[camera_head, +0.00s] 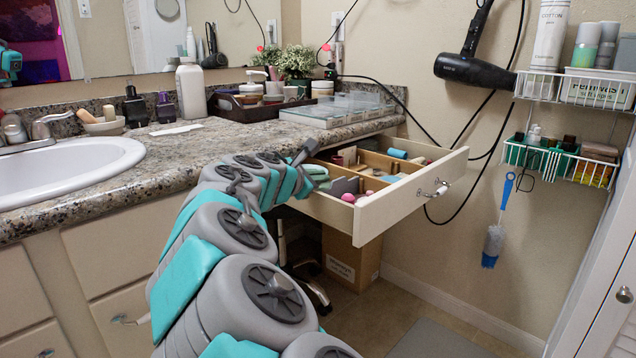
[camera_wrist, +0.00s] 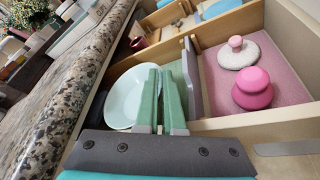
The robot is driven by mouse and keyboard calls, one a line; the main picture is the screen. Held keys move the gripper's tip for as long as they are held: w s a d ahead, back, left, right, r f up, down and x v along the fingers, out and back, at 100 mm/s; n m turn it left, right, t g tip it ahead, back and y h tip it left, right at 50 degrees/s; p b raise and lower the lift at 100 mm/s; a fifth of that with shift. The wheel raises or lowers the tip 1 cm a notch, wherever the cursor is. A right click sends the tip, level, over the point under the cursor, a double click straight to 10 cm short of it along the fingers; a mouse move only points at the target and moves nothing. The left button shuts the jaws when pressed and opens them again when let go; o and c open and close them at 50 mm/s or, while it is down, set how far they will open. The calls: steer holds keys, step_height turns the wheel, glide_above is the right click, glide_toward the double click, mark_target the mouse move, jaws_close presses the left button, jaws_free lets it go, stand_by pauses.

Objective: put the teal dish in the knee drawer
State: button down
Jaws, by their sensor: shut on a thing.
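The teal dish (camera_wrist: 121,98) is pale, shallow and rounded. In the wrist view it sits at the left of my fingers, and my gripper (camera_wrist: 160,85) is shut on its rim. The knee drawer (camera_head: 407,205) is pulled open under the counter's right end. My gripper holds the dish at the drawer's left, counter-side part; in the head view the dish (camera_head: 316,170) shows small beside my gripper (camera_head: 306,158). My fingers hide part of the dish. I cannot tell whether it touches the drawer floor.
Wooden dividers split the drawer. A grey divider (camera_wrist: 192,80) stands right of my fingers. A pink-floored compartment holds a pink knobbed item (camera_wrist: 252,90) and a white one with a pink knob (camera_wrist: 238,52). The granite counter edge (camera_wrist: 60,85) is close at left.

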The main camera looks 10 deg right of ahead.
steer(key=shift+f, duration=0.6)
steer(key=c, duration=1.3)
jaws_free()
steer(key=shift+f, duration=0.1)
steer(key=shift+r, duration=0.3)
steer(key=v, duration=0.4)
steer(key=p+v, duration=0.1)
steer(key=v, duration=0.3)
steer(key=r+v, duration=0.1)
steer(key=v, duration=0.3)
steer(key=shift+a+p, duration=0.1)
steer(key=shift+p, duration=0.2)
